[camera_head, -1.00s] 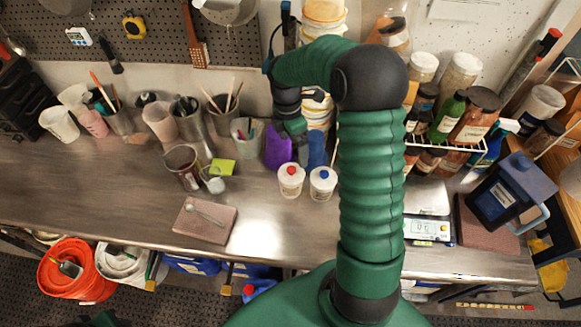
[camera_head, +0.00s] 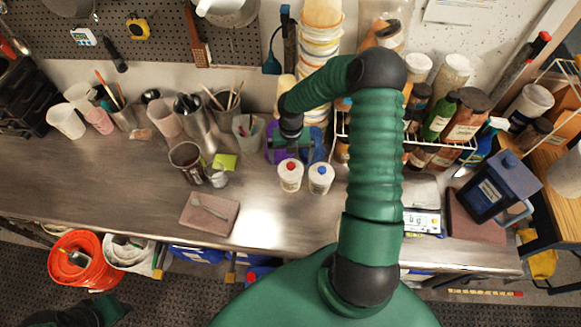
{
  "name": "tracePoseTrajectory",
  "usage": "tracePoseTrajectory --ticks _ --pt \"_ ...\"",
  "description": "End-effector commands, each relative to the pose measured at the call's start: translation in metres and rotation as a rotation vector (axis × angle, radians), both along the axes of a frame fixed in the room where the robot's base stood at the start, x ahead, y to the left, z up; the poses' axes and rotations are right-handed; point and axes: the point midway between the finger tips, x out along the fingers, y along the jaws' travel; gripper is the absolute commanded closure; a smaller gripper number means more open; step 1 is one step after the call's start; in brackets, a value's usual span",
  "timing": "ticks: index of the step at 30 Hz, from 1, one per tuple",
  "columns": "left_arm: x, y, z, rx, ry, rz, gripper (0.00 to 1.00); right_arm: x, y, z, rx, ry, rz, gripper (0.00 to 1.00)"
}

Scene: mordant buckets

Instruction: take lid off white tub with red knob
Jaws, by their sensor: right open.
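The white tub with the red knob (camera_head: 290,177) stands upright on the metal bench, its lid on and the red knob on top. A like white tub with a blue knob (camera_head: 320,180) stands just to its right. My right gripper (camera_head: 291,151) is open and points down, just behind and above the red-knob tub in the picture. Its fingers are small and dark, and I cannot tell whether they touch the knob.
A purple object (camera_head: 277,156) lies behind the tubs. A tall stack of tubs (camera_head: 320,45) stands behind the gripper. A wire rack (camera_head: 440,141) of bottles is to the right. The bench in front of the tubs (camera_head: 280,222) is clear.

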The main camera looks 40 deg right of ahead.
Motion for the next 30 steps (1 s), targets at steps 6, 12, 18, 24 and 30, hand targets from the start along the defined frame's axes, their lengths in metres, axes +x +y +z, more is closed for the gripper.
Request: tracePoseTrajectory --ticks 6,12,18,24,30 --pt "0.000 0.000 0.016 0.000 0.000 0.000 0.64 0.001 0.001 -0.022 0.002 0.002 0.001 0.00" --pt "0.000 0.000 0.028 0.000 0.000 0.000 0.64 0.003 0.000 -0.055 0.001 0.002 -0.001 0.00" --pt "0.000 0.000 0.026 0.000 0.000 0.000 0.64 0.003 -0.001 -0.063 0.001 0.003 -0.002 0.00" --pt "0.000 0.000 0.026 0.000 0.000 0.000 0.64 0.002 0.000 -0.064 0.003 0.007 -0.003 0.22" --pt "0.000 0.000 0.026 0.000 0.000 0.000 0.64 0.001 0.000 -0.064 0.004 0.007 -0.003 0.48"
